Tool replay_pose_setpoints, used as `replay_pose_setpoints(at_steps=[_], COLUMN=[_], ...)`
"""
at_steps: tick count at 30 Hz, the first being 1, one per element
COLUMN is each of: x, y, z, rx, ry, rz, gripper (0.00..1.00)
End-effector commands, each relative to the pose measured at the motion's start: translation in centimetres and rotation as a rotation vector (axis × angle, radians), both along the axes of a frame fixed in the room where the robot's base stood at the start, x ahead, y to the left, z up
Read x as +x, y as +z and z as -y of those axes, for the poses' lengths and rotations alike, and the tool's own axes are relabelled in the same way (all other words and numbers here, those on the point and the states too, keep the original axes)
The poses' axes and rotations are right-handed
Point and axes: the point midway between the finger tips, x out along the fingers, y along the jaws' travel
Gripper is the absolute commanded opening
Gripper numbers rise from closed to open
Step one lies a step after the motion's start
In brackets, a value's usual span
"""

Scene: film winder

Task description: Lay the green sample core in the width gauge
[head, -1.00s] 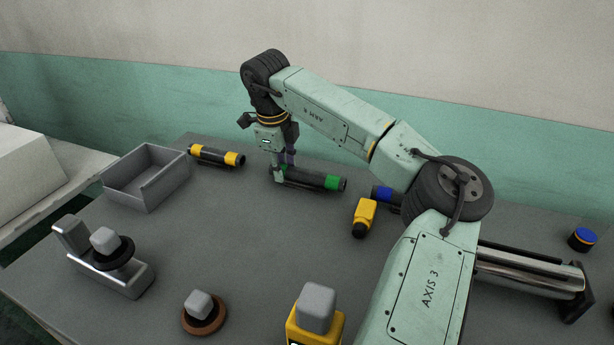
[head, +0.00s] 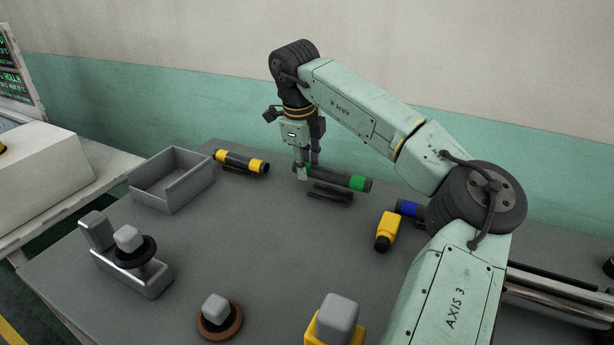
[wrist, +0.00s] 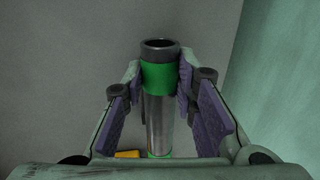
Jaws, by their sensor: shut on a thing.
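The green sample core (head: 342,179), a dark roll with green bands in the head view, is gripped near its left end by my gripper (head: 304,174). It is raised a little above a dark cradle (head: 330,194). In the wrist view, the core (wrist: 158,110) shows a black end, green bands and a shiny metal middle between the purple pads of my gripper (wrist: 163,105). The width gauge is not labelled; it may be the grey metal base with an upright end (head: 148,281) at front left, which carries a black ring and a grey block. I cannot be sure.
A yellow tool (head: 386,232) and a blue-banded core (head: 408,208) lie to the right. A brown ring with a grey block (head: 219,317) is at the front. The middle table is clear.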

Motion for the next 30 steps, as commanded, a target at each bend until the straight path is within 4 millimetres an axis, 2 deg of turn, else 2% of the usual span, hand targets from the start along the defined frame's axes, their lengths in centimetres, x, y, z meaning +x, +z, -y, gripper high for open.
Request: replay_pose_setpoints(at_steps=[1, 5, 15, 18, 24, 30], x=[-0.1, -2.8, -11.5, -13.3, -15.4, -16.0], y=[0.4, 0.3, 1.1, 1.4, 1.8, 1.9], z=[0.0, -0.2, -1.1, -1.4, -1.6, -1.7], rx=[-0.001, -0.002, -0.004, -0.003, -0.002, -0.001], ry=[-0.001, 0.002, 0.002, 0.001, 0.000, 0.000], rz=[0.004, 0.002, 0.003, 0.002, 0.001, 0.000], gripper=[0.00, 0.00, 0.00, 0.00, 0.00, 0.00])
